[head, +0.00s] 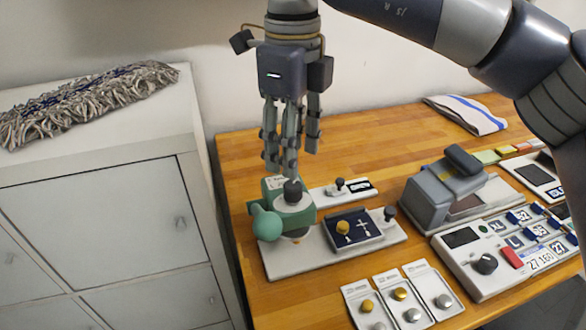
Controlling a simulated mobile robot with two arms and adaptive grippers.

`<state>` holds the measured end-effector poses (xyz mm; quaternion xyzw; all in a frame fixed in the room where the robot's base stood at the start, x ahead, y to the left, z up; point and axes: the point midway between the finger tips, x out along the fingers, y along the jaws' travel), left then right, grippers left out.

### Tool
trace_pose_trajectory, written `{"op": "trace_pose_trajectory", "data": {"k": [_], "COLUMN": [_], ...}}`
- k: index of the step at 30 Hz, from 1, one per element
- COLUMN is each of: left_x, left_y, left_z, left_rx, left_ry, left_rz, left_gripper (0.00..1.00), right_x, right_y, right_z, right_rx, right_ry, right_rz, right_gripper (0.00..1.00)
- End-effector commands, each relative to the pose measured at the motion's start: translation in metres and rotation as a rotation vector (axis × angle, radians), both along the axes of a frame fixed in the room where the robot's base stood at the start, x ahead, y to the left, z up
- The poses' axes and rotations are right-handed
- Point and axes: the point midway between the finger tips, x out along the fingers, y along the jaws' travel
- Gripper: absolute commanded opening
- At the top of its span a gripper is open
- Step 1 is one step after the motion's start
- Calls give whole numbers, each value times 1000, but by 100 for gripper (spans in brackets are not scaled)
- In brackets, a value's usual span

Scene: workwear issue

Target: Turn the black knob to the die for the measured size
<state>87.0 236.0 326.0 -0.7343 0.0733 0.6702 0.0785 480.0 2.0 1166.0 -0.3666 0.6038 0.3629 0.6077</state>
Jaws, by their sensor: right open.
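My right gripper (286,168) points straight down over the green press (292,211). Its fingers are open, and their tips are just above or around a black knob (292,190) on top of the press; I cannot tell whether they touch it. A round green ball end (267,225) sticks out at the press's left front. Another black knob (485,264) is on the front of a white console (462,272) at the right, well away from the gripper. Small black knobs also stand on the plate behind the press (340,184) and by the dark tray (389,213).
The dark tray (372,238) holds a yellow-topped piece. Several white cards (383,292) with gold and silver buttons lie in front. A grey device (432,203) stands right, a folded cloth (465,113) at the back. A cabinet (100,220) with a mop head (85,101) is left.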

Motion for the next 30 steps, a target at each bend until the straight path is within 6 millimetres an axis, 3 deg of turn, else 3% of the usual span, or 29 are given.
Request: {"op": "trace_pose_trajectory", "data": {"k": [3, 9, 22, 26, 30], "left_x": [0, 1, 1, 1, 1], "left_y": [-1, -1, -1, -1, -2], "left_z": [0, 0, 1, 18, 57], "left_rx": [-1, -1, -1, -1, -1], "left_ry": [-1, -1, -1, -1, -1], "left_rz": [0, 0, 0, 0, 0], "left_gripper": [40, 40, 40, 40, 40], "right_x": [0, 0, 0, 0, 0], "right_y": [1, 1, 0, 0, 0], "right_z": [25, 49, 56, 73, 112], "right_rx": [1, 0, 0, 0, 0], "right_ry": [-3, -1, 0, 0, 0], "right_rz": [-2, 0, 0, 0, 0], "right_gripper": [46, 46, 46, 46, 46]}}
